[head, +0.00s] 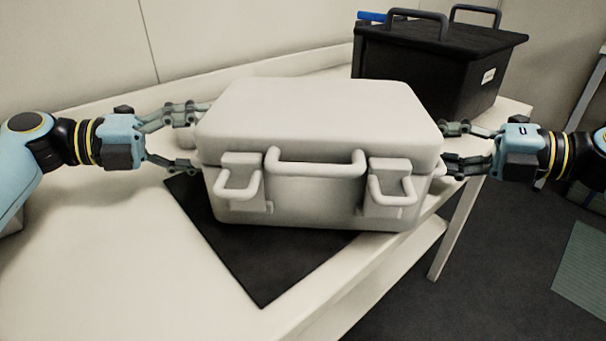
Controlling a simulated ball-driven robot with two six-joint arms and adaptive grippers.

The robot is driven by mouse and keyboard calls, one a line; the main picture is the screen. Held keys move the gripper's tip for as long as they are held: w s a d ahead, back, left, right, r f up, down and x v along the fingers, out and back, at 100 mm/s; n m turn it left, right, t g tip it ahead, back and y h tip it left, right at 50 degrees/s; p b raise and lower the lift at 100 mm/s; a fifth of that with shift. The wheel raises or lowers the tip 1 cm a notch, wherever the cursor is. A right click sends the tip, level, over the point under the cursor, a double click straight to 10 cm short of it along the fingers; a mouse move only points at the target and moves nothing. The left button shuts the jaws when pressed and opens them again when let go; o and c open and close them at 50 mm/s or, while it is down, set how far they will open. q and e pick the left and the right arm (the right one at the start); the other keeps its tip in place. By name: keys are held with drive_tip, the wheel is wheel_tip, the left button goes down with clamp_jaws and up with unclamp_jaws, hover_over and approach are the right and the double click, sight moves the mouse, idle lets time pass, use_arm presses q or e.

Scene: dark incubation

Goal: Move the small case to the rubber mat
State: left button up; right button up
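The small case (320,115) is a pale grey hard case with a front handle and two front latches, upright and level in the middle of the head view. Below it, a dark mat (262,265) shows on the table to the left and front. I cannot tell whether the case rests on the mat or hangs just above it. My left gripper (195,139) is at the case's left side, its fingers spread apart. My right gripper (458,147) is at the right side, its fingers also apart. The fingertips are partly hidden by the case.
A black bin (425,70) with grey handles stands behind the case at the back right of the pale table (120,250). The table's edge runs close to the case's right side. A green mat (585,270) lies on the dark floor. The table's left front is clear.

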use_arm(q)
wheel_tip(320, 180, up, 10)
idle(0.6)
use_arm(e)
drive_tip(key=shift+o, duration=0.6)
drive_tip(key=o, duration=0.7)
drive_tip(key=shift+a, duration=0.1)
drive_tip(key=shift+c, duration=0.2)
drive_tip(key=v, duration=1.2)
